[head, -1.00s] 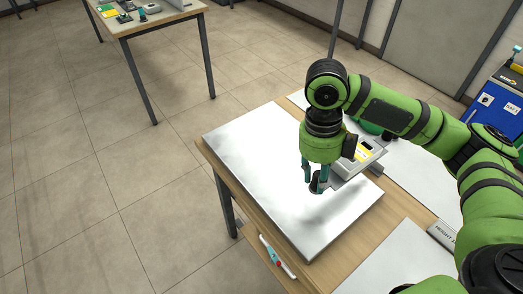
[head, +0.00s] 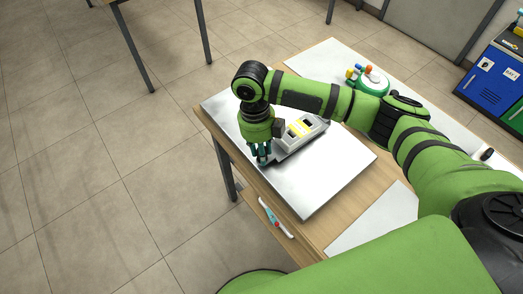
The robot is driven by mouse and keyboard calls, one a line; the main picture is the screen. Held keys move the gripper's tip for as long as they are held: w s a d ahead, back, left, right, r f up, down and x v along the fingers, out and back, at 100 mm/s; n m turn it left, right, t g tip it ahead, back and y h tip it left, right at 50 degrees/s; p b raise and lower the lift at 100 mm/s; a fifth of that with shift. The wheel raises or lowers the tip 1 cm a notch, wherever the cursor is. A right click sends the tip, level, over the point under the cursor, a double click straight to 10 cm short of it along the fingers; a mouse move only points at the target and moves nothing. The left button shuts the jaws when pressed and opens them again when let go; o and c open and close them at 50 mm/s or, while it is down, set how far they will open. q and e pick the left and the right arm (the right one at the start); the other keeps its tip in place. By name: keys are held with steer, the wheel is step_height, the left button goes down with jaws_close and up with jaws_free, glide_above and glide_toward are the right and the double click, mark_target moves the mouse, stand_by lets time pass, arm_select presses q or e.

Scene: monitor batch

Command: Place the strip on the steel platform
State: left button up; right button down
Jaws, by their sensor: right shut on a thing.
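The strip (head: 304,131) is a grey, box-like piece with a yellow label and dark parts on top. My right gripper (head: 263,157) points down at its left end and is shut on it; the arm hides part of that end. The steel platform (head: 318,182) is a flat, shiny plate on the wooden table, and the strip is over its upper middle part. I cannot tell whether the strip touches the plate or is slightly above it. My left gripper is not in view.
A green round item with coloured pegs (head: 367,80) stands on a white sheet behind my right arm. A blue cabinet (head: 492,82) stands at far right. The platform's lower right part is bare.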

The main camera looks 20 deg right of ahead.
steer(key=shift+f, duration=0.75)
steer(key=shift+f, duration=0.2)
steer(key=c, duration=0.9)
jaws_free()
steer(key=shift+c, duration=0.2)
steer(key=shift+r, duration=0.1)
step_height(320, 180, up, 12)
steer(key=w+b, duration=0.1)
steer(key=b, duration=0.1)
steer(key=shift+w+a, duration=0.3)
steer(key=shift+a, duration=0.05)
